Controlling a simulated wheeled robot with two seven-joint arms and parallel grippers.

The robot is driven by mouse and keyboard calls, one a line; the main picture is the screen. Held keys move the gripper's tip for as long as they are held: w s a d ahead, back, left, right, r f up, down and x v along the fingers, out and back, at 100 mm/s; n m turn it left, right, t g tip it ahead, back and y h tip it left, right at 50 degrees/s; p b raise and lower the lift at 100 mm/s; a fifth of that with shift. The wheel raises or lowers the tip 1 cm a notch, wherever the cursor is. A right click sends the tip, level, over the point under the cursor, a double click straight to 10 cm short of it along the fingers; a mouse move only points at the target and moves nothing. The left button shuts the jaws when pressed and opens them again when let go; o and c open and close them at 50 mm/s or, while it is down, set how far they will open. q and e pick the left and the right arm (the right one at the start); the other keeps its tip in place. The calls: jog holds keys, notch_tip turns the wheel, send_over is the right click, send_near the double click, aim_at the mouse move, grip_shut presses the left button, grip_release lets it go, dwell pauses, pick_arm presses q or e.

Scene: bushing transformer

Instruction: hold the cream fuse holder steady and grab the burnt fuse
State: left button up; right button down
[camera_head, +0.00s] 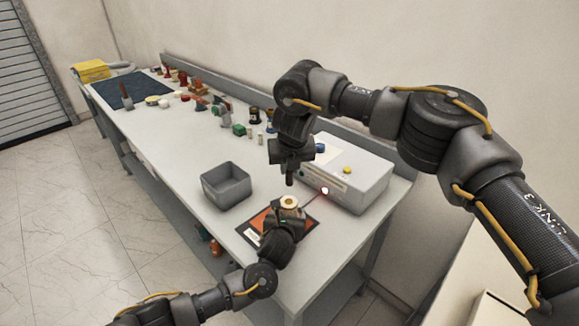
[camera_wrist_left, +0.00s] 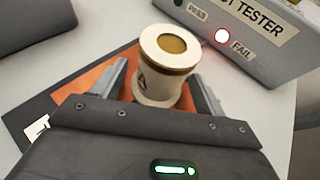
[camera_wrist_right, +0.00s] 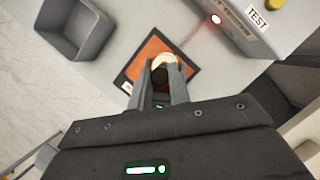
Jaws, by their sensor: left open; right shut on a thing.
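The cream fuse holder (camera_head: 289,202) stands upright on the orange mat (camera_head: 252,222). In the left wrist view the holder (camera_wrist_left: 165,75) shows a round top opening with a tan inside and a brass-coloured band. My left gripper (camera_head: 286,214) is open, with one finger on each side of the holder (camera_wrist_left: 160,82). My right gripper (camera_head: 290,172) is above the holder, pointing down and shut on the dark burnt fuse (camera_head: 289,181). The fuse also shows between the fingers in the right wrist view (camera_wrist_right: 160,75), and it partly hides the holder there.
The grey tester (camera_head: 345,180) stands behind the mat with its red FAIL light (camera_wrist_left: 222,36) lit. An empty-looking grey bin (camera_head: 226,187) stands left of the mat. Several small parts (camera_head: 240,130) line the back of the bench. The bench between bin and front edge is clear.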

pick_arm(q)
jog(key=v, duration=1)
jog(key=shift+s+a+f, duration=0.1)
jog(key=shift+s+a, duration=0.05)
jog(key=shift+s, duration=0.05)
jog(key=shift+f, duration=0.1)
pick_arm(e)
jog(key=shift+s+a, duration=0.1)
